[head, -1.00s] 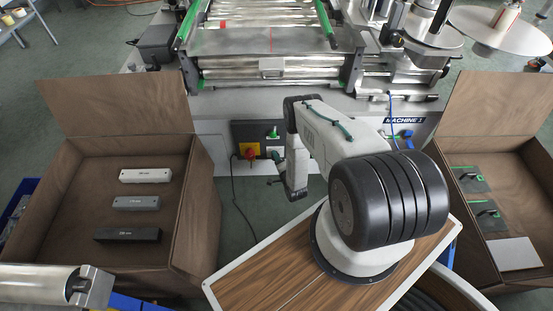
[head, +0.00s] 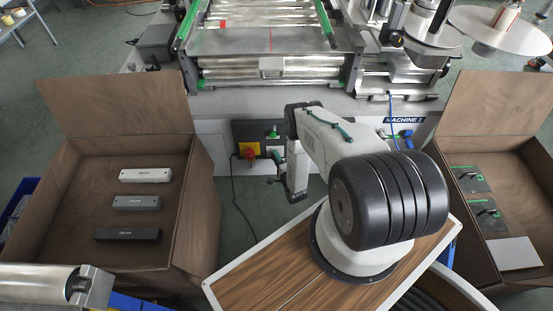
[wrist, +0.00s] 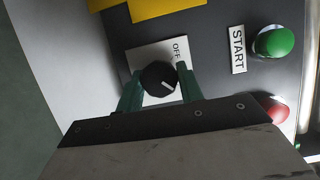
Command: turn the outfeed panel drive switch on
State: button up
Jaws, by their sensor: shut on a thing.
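The drive switch (wrist: 158,76) is a round black knob with a white pointer line on a white plate marked OFF (wrist: 177,50). In the head view my gripper (head: 277,179) is at the front panel (head: 252,136) of the machine. The knob is hidden there.
A green START button (wrist: 274,42) and a red button (wrist: 273,108) sit right of the knob. A red knob on a yellow plate (head: 249,151) is left of my arm. Brown crates stand at left (head: 190,215) and right (head: 490,109).

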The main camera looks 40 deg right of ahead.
jog(key=o, duration=1)
jog(key=v, duration=0.8)
jog(key=shift+d, duration=0.1)
